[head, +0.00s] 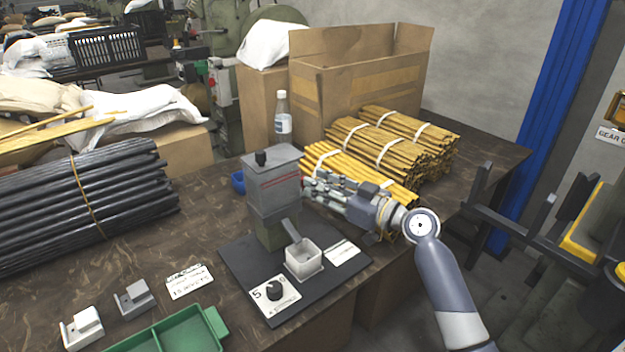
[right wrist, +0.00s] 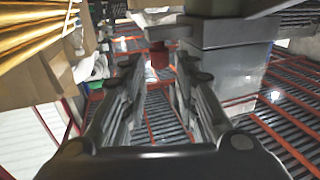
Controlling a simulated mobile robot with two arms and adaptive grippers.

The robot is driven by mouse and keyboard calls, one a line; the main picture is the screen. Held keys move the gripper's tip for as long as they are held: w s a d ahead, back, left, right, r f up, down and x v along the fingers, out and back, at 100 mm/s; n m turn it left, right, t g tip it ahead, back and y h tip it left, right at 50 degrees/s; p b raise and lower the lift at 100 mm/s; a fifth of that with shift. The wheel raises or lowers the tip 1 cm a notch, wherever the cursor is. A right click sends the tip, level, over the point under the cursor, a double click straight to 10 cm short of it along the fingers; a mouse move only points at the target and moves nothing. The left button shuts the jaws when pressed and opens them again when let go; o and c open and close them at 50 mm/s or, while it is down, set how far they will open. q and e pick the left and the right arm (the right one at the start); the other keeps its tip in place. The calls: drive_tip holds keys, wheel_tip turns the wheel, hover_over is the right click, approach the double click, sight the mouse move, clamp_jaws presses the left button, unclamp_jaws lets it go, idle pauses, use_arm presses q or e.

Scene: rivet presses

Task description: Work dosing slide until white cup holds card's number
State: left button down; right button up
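The dosing device is a grey upright box (head: 272,180) with red lines and a black knob on top, on a dark base plate (head: 325,283). A sloping chute leads down to the square white cup (head: 304,260); its contents are too small to tell. A white card (head: 275,296) with a "5" and a dark round thing lies in front. My right gripper (head: 312,187) is open beside the box's right side. In the right wrist view, the open fingers (right wrist: 158,75) point toward a dull red knob (right wrist: 158,54) near the grey box (right wrist: 225,60). My left gripper is not in view.
Bundled yellow sticks (head: 355,178) lie behind my right gripper. Black rods (head: 80,200) lie at left. A bottle (head: 283,115) and a cardboard box (head: 350,85) stand behind.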

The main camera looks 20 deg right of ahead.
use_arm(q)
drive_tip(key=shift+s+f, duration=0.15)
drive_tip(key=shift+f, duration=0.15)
use_arm(e)
drive_tip(key=shift+x, duration=1.2)
clamp_jaws()
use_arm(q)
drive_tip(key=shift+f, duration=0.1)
use_arm(e)
drive_tip(key=shift+d, duration=0.1)
